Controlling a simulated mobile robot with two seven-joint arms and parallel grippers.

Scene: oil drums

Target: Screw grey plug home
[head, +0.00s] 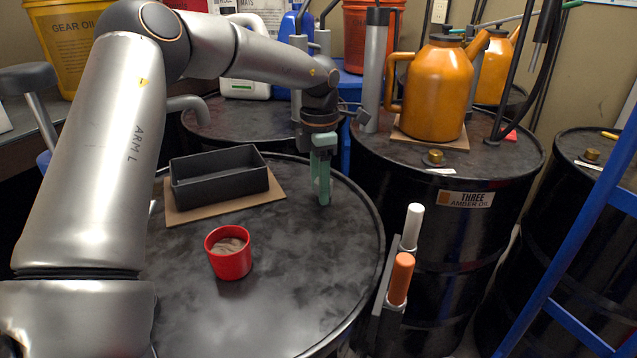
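My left gripper (323,200), with green fingers, points down over the right part of the near black drum's top (300,260). Its fingertips are at or just above the drum top. The fingers overlap in this view, so I cannot tell whether they are apart or closed on something. I cannot make out a grey plug; anything between or under the fingers is hidden. My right gripper is not in view.
A dark tray (218,180) on cardboard and a red cup (230,255) stand on the near drum. White and orange handles (401,278) rise at its right edge. Drum THREE (425,215) bears an orange can (436,95) and a brass plug (433,158). A blue ladder (570,260) stands right.

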